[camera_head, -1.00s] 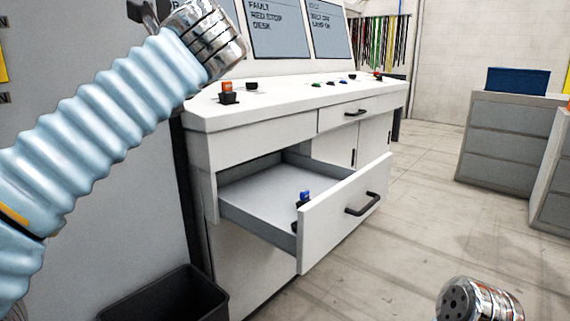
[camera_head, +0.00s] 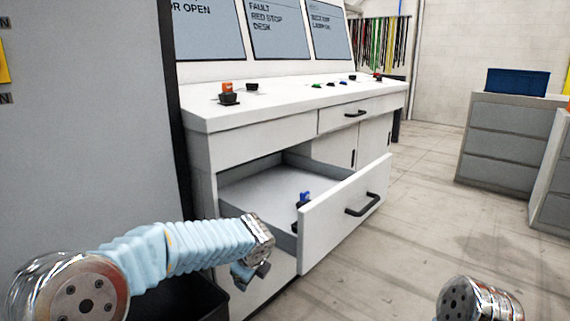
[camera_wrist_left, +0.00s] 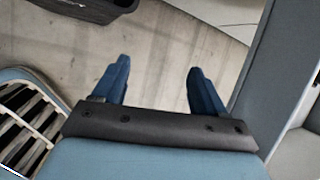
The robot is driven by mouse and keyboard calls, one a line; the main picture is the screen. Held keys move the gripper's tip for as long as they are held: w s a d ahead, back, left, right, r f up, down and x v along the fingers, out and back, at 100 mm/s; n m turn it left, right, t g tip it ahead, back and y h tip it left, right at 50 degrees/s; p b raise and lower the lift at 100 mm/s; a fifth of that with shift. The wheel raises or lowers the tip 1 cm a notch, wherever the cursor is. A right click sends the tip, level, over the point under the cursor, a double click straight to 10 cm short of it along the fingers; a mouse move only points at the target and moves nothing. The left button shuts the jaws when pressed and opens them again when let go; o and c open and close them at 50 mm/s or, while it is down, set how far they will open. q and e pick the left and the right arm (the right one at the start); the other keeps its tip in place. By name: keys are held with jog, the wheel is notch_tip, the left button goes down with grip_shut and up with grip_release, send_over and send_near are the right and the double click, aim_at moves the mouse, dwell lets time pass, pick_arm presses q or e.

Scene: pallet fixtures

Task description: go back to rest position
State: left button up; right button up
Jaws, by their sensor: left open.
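My left arm comes in low from the left in the head view. Its gripper (camera_head: 250,272) is lowered in front of the console's cabinet, left of the open drawer. In the left wrist view my left gripper (camera_wrist_left: 158,85) has its two blue fingers spread apart with only floor between them. My right gripper is not in view; only a metal part of my right arm shows at the bottom right of the head view.
The white console (camera_head: 262,132) has an open drawer (camera_head: 325,222) with a blue-topped item (camera_head: 304,197) inside. A black bin (camera_head: 205,296) stands below, partly hidden by my left arm. It also shows in the left wrist view (camera_wrist_left: 95,8). Grey cabinets (camera_head: 505,145) stand right; floor between is clear.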

pick_arm(q)
jog(key=s+f+n+g+h, duration=0.1)
jog(key=s+f+n+h, duration=0.2)
jog(key=f, duration=0.5)
jog(key=s+d+f+n+g, duration=0.1)
jog(key=s+f+n+g, duration=0.1)
jog(key=s+f+n, duration=0.35)
jog(key=s+f+n+g+h, duration=0.15)
jog(key=s+f, duration=0.35)
jog(key=f, duration=0.5)
jog(key=s+a+f+n, duration=0.1)
jog(key=s+f+n, duration=0.4)
jog(key=s+n, duration=0.3)
jog(key=s+a+f+n+h, duration=0.1)
jog(key=s+a+f+n, duration=0.1)
jog(key=s+f+n, duration=0.3)
jog(key=s+n, duration=0.2)
jog(key=s, duration=0.2)
jog(key=shift+s+f+n+g, duration=0.15)
jog(key=shift+f+n+g, duration=0.2)
jog(key=shift+f+n, duration=0.05)
